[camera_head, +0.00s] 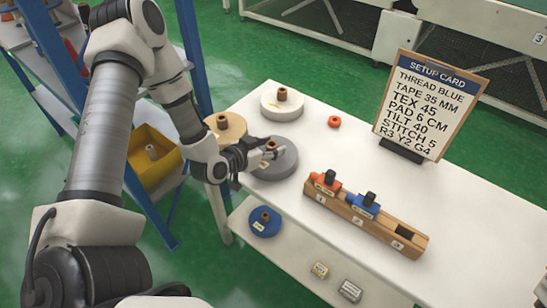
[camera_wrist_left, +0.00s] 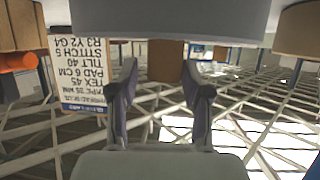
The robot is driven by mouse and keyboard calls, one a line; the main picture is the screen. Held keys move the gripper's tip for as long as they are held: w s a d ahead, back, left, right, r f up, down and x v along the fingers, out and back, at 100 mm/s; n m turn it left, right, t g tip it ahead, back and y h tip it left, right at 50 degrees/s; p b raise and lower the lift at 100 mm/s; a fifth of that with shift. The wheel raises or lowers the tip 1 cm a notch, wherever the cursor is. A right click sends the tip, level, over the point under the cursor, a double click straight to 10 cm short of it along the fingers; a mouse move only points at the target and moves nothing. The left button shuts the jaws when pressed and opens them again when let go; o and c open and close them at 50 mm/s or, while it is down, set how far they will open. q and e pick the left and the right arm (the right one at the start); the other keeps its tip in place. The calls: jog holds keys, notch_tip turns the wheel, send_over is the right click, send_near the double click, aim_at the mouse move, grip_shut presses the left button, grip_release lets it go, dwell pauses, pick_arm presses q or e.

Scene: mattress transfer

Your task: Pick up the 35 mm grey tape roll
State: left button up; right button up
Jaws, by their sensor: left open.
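The grey tape roll (camera_head: 286,165) lies flat on the white table, its brown core (camera_head: 271,143) standing up from its middle. My left gripper (camera_head: 268,150) is open, low over the roll at the core. In the left wrist view, which is upside down, the grey roll (camera_wrist_left: 180,18) fills the top. The brown core (camera_wrist_left: 166,62) shows between the two separated fingers of the left gripper (camera_wrist_left: 162,75); I cannot tell whether they touch it. The gripper hides part of the roll in the head view. My right gripper is not in view.
A white roll (camera_head: 270,106) and a tan roll (camera_head: 233,126) lie close by. A blue roll (camera_head: 265,230) lies on the lower shelf.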

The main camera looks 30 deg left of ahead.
pick_arm(q)
jog(key=shift+w+d+f, duration=0.15)
jog(key=shift+w+f, duration=0.1)
jog(key=shift+w, duration=0.35)
jog(key=shift+s, duration=0.1)
grip_shut()
jog(key=shift+r, duration=0.1)
